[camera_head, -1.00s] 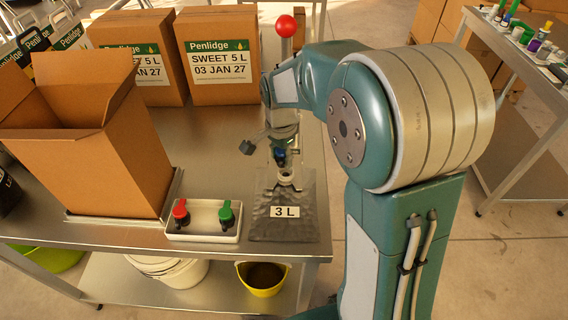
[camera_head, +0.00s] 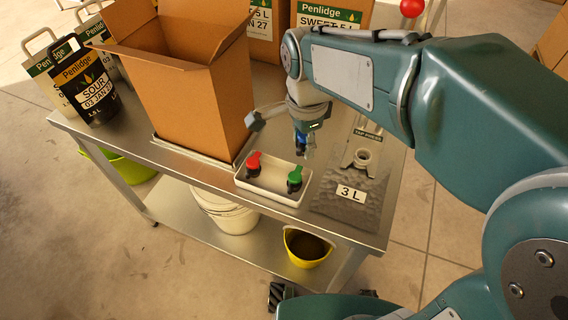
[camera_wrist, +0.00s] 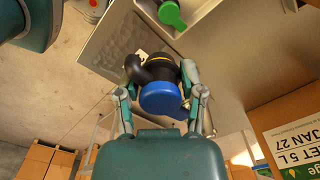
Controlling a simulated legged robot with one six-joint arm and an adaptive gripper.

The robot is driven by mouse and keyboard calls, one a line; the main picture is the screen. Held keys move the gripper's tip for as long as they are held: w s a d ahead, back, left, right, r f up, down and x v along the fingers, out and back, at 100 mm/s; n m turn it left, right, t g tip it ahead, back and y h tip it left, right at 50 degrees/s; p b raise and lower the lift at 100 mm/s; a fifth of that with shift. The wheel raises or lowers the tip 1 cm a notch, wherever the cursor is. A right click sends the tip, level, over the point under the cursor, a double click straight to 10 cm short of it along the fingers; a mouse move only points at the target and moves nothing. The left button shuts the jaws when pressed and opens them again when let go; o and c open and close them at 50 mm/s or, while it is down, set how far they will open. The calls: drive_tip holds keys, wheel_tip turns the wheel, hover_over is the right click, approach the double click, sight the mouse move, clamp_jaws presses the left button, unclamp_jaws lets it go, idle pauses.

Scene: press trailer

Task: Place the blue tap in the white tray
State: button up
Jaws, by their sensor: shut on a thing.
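My gripper (camera_wrist: 160,92) is shut on the blue tap (camera_wrist: 161,100), which has a blue cap and a black body in the wrist view. In the head view the blue tap (camera_head: 301,138) shows small and partly hidden below my gripper (camera_head: 305,145), above the table just behind the white tray. The white tray (camera_head: 270,191) sits at the table's front edge. It holds a red tap (camera_head: 253,163) at its left and a green tap (camera_head: 294,178) at its right. In the wrist view the tray (camera_wrist: 205,16) is at the top, with the green tap (camera_wrist: 172,14) in it.
An open cardboard box (camera_head: 195,100) stands left of the tray. A grey pouch labelled 3 L (camera_head: 335,208) lies to its right under a press fitting (camera_head: 362,158). Closed cartons (camera_head: 268,30) stand behind. A yellow bucket (camera_head: 307,249) is below on the lower shelf.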

drive_tip(key=s+f, duration=0.2)
drive_tip(key=s, duration=0.8)
hover_over(272, 181)
drive_tip(key=shift+n, duration=0.4)
wheel_tip(272, 181, down, 10)
drive_tip(key=shift+f, duration=1.6)
drive_tip(key=o, duration=0.8)
drive_tip(key=shift+f, duration=0.1)
drive_tip(key=shift+o, duration=0.2)
wheel_tip(272, 181, up, 12)
